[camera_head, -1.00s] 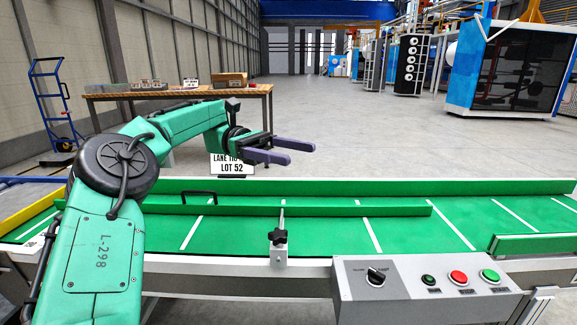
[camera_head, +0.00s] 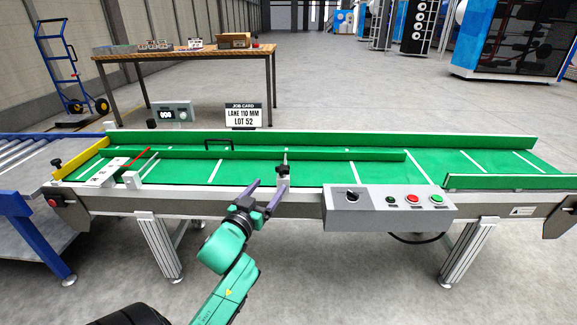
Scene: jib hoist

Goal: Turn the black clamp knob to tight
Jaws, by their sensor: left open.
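The black clamp knob (camera_head: 283,169) sits on a small pale bracket at the near edge of the green conveyor (camera_head: 330,172), left of the control box. My left gripper (camera_head: 266,192) is open, with its two purple fingers pointing up and right toward the knob. The fingertips are just below and left of the knob; whether they touch its bracket I cannot tell. The jaws look empty. My right gripper is not in view.
The grey control box (camera_head: 345,211) with a black selector and several buttons stands right of the knob. A low green guide rail (camera_head: 240,155) runs along the belt. A job card (camera_head: 243,115) stands behind. A blue-framed roller table (camera_head: 20,158) adjoins at left.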

